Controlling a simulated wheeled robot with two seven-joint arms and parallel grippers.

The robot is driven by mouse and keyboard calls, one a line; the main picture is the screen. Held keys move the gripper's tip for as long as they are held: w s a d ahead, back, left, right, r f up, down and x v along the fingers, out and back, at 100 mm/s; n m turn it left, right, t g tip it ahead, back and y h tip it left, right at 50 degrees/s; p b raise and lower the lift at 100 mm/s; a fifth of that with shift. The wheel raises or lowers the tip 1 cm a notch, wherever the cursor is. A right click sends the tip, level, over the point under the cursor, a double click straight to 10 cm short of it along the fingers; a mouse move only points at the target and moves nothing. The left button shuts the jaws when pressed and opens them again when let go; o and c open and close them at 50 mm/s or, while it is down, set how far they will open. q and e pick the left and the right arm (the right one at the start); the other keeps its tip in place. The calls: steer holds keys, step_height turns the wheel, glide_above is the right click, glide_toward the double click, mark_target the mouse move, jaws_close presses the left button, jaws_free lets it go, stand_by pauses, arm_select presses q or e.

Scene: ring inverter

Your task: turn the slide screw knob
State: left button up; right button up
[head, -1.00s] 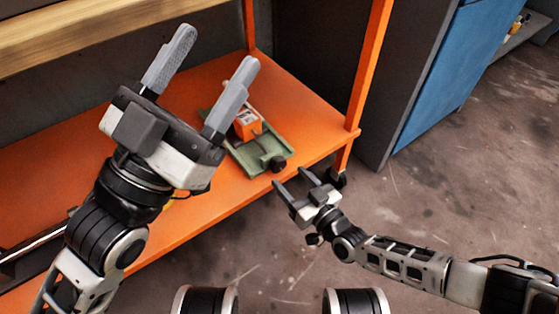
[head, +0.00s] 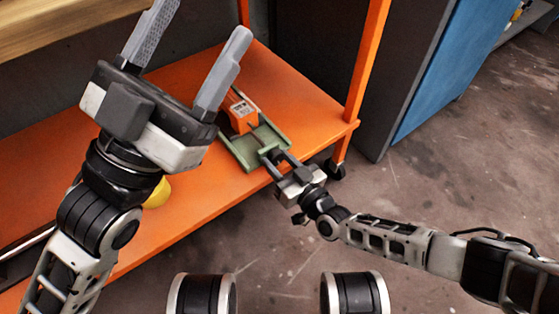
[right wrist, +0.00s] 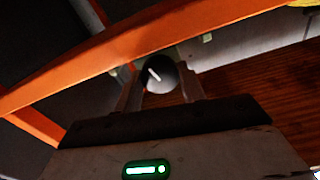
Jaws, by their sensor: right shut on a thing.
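The slide device has a green base (head: 240,153) and an orange block (head: 241,114), on the orange shelf near its front right corner. Its dark round knob (right wrist: 160,73) with a white mark sits between my right fingers in the right wrist view. In the head view the fingers mostly hide it. My right gripper (head: 272,158) is shut on the knob at the front end of the base. My left gripper (head: 203,20) is open and empty, raised above the shelf left of the device; one fingertip is at the frame edge.
The orange shelf (head: 205,205) has an upright post (head: 367,60) right of the device. A yellow object (head: 158,193) is partly hidden behind my left arm. A blue cabinet (head: 437,70) stands at the right. The floor in front is clear.

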arm_select(q)
steer(key=shift+f, duration=0.1)
arm_select(e)
steer(key=shift+m, duration=1.4)
steer(key=o, duration=1)
